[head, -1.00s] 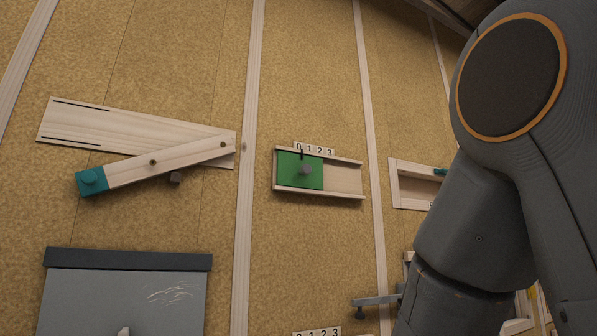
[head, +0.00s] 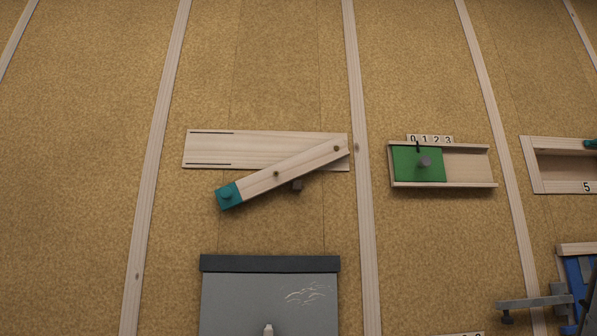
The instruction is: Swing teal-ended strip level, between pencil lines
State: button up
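The teal-ended strip (head: 290,170) is a pale wooden bar on the wall in the head view. Its right end sits at a dark pivot on a pale backing board (head: 225,148). It slopes down to the left, and its teal end block (head: 229,196) with a round knob hangs below the board's lower edge. Two dark pencil lines (head: 212,132) mark the board's left part, one near the top edge and one near the bottom (head: 209,163). My gripper is not in view.
To the right is a tray with a green sliding panel (head: 405,164) and a 0–3 scale. Below is a grey panel (head: 270,295) with a dark top edge. A metal clamp (head: 535,302) is at lower right. The wall left of the board is clear.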

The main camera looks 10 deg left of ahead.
aim_at(235, 193)
jog(key=z, duration=1.85)
jog(key=k, duration=1.4)
jog(key=u, duration=1.7)
jog(key=i, duration=0.5)
jog(key=u, duration=0.1)
